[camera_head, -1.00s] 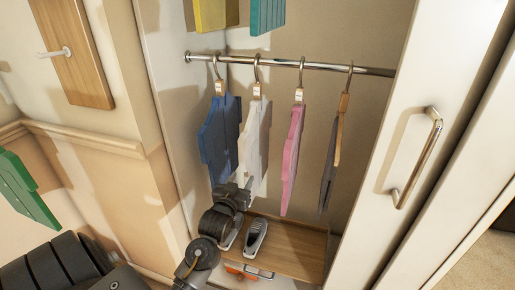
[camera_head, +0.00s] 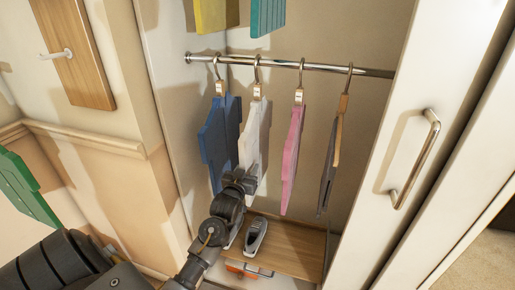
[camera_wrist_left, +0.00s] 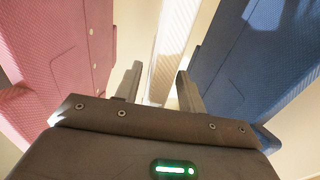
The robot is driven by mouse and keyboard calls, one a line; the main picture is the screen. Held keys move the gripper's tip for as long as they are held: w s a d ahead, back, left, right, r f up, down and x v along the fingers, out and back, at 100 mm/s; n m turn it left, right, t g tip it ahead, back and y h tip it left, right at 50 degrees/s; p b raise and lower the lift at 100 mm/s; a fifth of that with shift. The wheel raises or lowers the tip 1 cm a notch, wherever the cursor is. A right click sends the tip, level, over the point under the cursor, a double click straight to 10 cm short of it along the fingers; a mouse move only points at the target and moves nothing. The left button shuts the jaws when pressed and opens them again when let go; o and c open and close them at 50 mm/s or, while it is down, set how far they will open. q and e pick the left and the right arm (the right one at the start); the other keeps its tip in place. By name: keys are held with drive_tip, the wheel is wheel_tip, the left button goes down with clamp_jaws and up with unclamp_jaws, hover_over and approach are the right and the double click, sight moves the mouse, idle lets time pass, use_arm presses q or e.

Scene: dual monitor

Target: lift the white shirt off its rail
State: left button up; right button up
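The white shirt (camera_head: 254,130) hangs by its hook from the metal rail (camera_head: 310,66), between the blue shirt (camera_head: 218,135) and the pink shirt (camera_head: 293,150). My left gripper (camera_head: 250,172) is at its lower part, hiding some of it in the head view. In the left wrist view the white shirt (camera_wrist_left: 172,50) is seen edge-on between the two fingers of my left gripper (camera_wrist_left: 156,85). The fingers are apart, with gaps beside the shirt. My right gripper is not in view.
A dark garment (camera_head: 328,175) hangs farthest right. Shoes (camera_head: 256,236) stand on the wooden shelf (camera_head: 295,250) below. The open white door with a handle (camera_head: 416,160) bounds the right side. The blue and pink shirts (camera_wrist_left: 75,60) flank my left gripper closely.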

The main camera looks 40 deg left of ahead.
use_arm(q)
drive_tip(key=c, duration=0.7)
clamp_jaws()
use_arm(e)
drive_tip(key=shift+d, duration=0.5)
use_arm(q)
drive_tip(key=shift+r, duration=0.15)
